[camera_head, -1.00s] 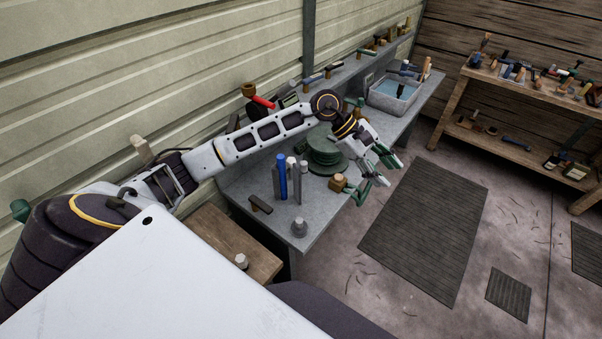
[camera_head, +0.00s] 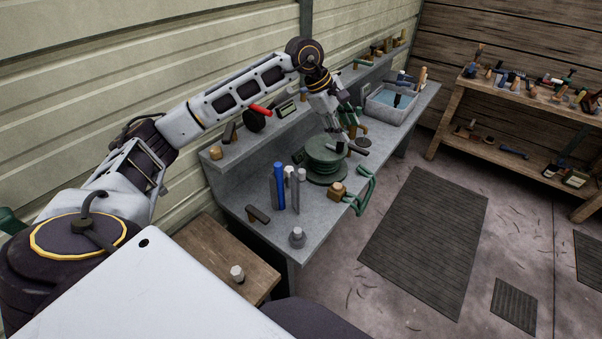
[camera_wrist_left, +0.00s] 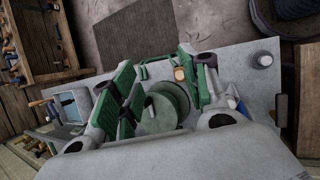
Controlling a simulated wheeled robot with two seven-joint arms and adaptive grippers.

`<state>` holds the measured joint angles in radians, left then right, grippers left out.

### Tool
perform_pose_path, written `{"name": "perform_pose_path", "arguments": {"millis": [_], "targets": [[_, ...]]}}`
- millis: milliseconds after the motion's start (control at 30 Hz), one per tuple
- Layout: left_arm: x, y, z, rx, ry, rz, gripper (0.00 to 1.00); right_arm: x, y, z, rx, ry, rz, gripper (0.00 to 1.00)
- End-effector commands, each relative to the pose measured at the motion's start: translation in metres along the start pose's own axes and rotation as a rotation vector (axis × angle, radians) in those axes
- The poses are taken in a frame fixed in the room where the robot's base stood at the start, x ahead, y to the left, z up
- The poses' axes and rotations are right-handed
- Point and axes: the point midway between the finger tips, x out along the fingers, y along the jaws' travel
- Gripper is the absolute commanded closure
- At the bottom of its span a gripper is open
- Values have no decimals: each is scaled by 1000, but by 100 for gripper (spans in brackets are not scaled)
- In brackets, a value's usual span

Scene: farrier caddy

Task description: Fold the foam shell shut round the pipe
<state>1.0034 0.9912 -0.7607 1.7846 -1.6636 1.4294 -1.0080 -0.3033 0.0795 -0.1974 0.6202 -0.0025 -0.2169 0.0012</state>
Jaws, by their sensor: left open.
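A blue upright cylinder (camera_head: 279,180), which looks like the pipe, stands on the grey bench among grey upright pieces (camera_head: 295,192) that may be the foam shell. At this size I cannot tell how the pieces fit round it. In the left wrist view the blue cylinder (camera_wrist_left: 232,102) is largely hidden behind a finger. My left gripper (camera_head: 344,142) is over the green round stand (camera_head: 325,163), behind and to the right of the cylinder, apart from it. Its green fingers (camera_wrist_left: 165,82) are spread, with nothing between them. My right gripper is not in view.
A water basin (camera_head: 390,104) is farther back. The floor mat (camera_head: 424,235) is clear.

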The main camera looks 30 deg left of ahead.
Motion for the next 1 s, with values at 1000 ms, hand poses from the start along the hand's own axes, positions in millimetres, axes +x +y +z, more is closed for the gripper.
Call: {"name": "perform_pose_path", "arguments": {"millis": [1000], "targets": [[-20,-69,-104,-816,517,-166,54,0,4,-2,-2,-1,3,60]]}}
